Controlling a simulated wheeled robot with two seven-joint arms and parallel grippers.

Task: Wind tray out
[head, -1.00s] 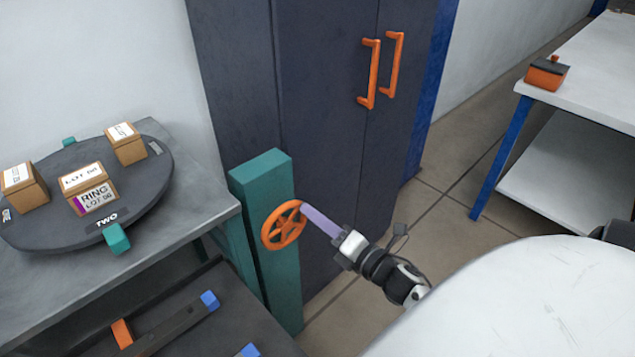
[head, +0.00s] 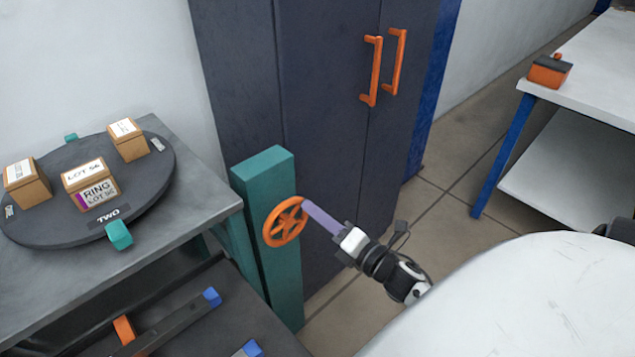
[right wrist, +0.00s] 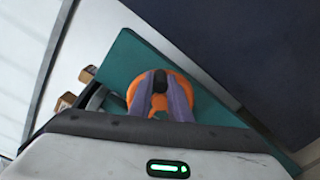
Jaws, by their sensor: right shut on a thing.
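An orange spoked handwheel (head: 284,222) is mounted on the front of a teal post (head: 268,250). My right gripper (head: 307,205) reaches the wheel's upper right rim with its long purple fingers. It is shut on the handwheel, which also shows behind the fingers in the right wrist view (right wrist: 136,97). A dark tray (head: 215,315) with blue and orange blocks lies low beside the post, partly cut off by the picture's bottom edge. My left gripper is not in view.
A grey bench (head: 195,205) at left bears a dark turntable (head: 60,225) with boxes. A dark cabinet (head: 325,120) with orange handles stands behind the post. A white table (head: 590,70) at right holds an orange box (head: 548,71). Tiled floor lies between.

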